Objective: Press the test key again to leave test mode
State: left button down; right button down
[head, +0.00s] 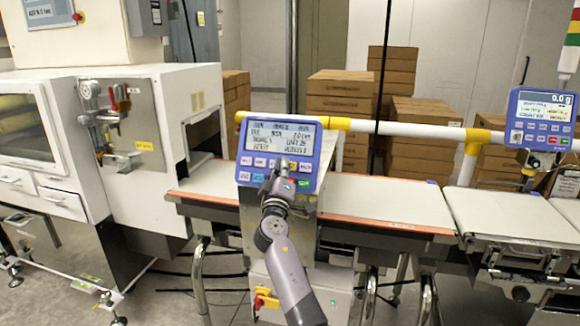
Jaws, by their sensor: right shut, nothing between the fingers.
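The near blue control panel (315,150) stands above the belt at the picture's middle. Its lit screen (280,139) shows several lines of dark text, too small to read surely. Rows of keys (259,162) lie under the screen. My right gripper (284,165) is shut and empty, its fingertips in front of the key rows, at or very near the panel face. It hides some of the middle keys, and I cannot tell which key it covers or whether it touches one. My left gripper is not in view.
A conveyor belt (375,198) runs right from the panel to a second belt section (510,217). Another blue panel (541,120) stands at the right. A white machine (185,90) is at the left. A yellow and white rail (395,128) and stacked cartons (415,130) are behind.

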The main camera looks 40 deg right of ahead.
jog(key=shift+s+a+r+p, duration=0.55)
jog(key=shift+s+a+p, duration=0.1)
jog(key=shift+s+a, duration=0.15)
jog(key=shift+s+a+r+p, duration=0.55)
jog(key=shift+s+a+p, duration=0.15)
jog(key=shift+a, duration=0.2)
jog(key=s+a+r+p, duration=0.2)
jog(key=s+a, duration=0.1)
jog(key=a, duration=0.1)
jog(key=shift+s+r, duration=0.25)
jog(key=shift+r, duration=0.15)
